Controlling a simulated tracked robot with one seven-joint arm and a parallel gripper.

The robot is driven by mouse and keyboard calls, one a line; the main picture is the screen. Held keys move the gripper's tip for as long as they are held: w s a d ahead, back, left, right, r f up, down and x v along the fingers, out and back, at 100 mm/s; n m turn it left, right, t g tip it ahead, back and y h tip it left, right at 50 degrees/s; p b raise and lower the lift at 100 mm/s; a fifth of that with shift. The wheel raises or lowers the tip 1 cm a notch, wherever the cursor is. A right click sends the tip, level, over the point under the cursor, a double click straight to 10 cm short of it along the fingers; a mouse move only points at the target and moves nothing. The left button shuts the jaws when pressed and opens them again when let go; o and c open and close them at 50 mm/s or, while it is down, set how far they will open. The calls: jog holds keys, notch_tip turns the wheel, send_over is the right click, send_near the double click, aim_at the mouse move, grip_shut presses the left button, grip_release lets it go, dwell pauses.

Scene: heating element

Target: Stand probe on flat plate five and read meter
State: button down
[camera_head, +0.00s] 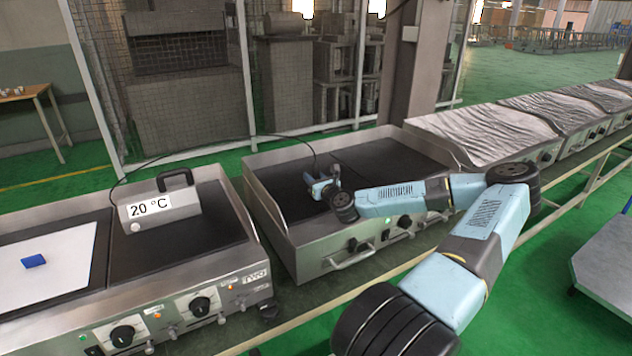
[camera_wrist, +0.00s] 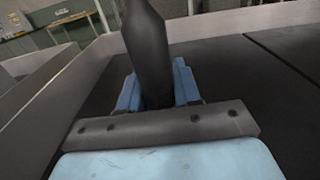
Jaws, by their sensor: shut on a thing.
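A grey meter box (camera_head: 158,203) with a dark handle stands on the left grill, and its display reads 20 °C. A thin black cable (camera_head: 232,141) runs from it to my gripper (camera_head: 322,188), which is over the left part of the middle grill's dark flat plate (camera_head: 283,168). In the wrist view, my gripper (camera_wrist: 157,90) is shut on the dark probe (camera_wrist: 148,45), whose body stands up between the blue fingers. The probe's lower end is hidden, so I cannot tell whether it touches the plate. No plate number is readable.
The middle grill's raised metal side wall (camera_head: 268,219) stands left of my gripper. A small blue block (camera_head: 34,261) lies on a white sheet (camera_head: 65,272) at the far left. Foil-like covers (camera_head: 490,127) lie over the grills at right.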

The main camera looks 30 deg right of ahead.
jog(key=shift+f, duration=0.7)
jog(key=c, duration=0.8)
grip_release()
jog(key=shift+f, duration=0.1)
jog(key=s, duration=1.2)
jog(key=shift+d, duration=0.2)
jog(key=shift+s, duration=0.1)
